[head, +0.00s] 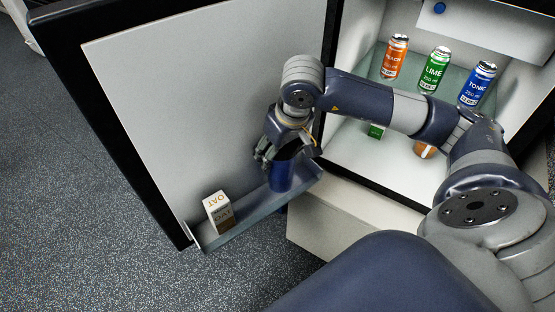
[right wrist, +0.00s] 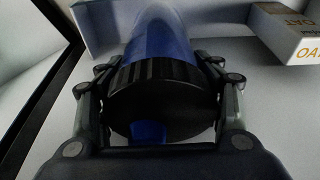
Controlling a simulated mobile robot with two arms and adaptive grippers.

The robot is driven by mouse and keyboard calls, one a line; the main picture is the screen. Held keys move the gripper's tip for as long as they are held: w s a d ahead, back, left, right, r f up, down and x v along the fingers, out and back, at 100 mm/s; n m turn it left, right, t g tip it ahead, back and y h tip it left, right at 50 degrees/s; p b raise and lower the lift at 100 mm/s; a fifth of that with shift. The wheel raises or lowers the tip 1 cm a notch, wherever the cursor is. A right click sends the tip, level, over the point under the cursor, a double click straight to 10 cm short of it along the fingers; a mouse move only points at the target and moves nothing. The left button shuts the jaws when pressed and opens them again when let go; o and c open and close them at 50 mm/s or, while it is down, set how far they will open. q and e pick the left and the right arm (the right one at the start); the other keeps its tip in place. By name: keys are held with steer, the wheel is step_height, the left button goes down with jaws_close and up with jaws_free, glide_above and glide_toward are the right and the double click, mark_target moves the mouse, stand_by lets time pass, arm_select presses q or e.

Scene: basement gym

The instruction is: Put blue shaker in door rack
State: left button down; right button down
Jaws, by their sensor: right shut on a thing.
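The blue shaker (head: 282,176) is at the right part of the door rack (head: 237,221), a shelf on the open fridge door. My right gripper (head: 270,158) is shut on the shaker near its top. In the right wrist view, the shaker's black lid (right wrist: 160,98) sits between the two fingers (right wrist: 155,105), with the blue body (right wrist: 158,38) beyond it. The shaker's lower part is at the rack; I cannot tell whether its base touches the rack floor. My left gripper is not in view.
An oat carton (head: 219,212) stands at the left end of the rack and shows in the right wrist view (right wrist: 290,35). Peach (head: 395,56), lime (head: 435,69) and tonic (head: 477,83) cans stand on the glass shelf. The rack's middle is free.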

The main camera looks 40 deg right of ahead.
step_height(320, 180, down, 3)
steer(key=shift+r, duration=0.15)
steer(key=shift+w+f, duration=0.2)
steer(key=shift+w, duration=0.05)
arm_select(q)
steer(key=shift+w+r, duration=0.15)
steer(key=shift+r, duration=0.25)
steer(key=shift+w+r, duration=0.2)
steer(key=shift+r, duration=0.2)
arm_select(e)
steer(key=shift+f, duration=0.15)
steer(key=shift+c, duration=2.3)
jaws_free()
steer(key=shift+s, duration=0.1)
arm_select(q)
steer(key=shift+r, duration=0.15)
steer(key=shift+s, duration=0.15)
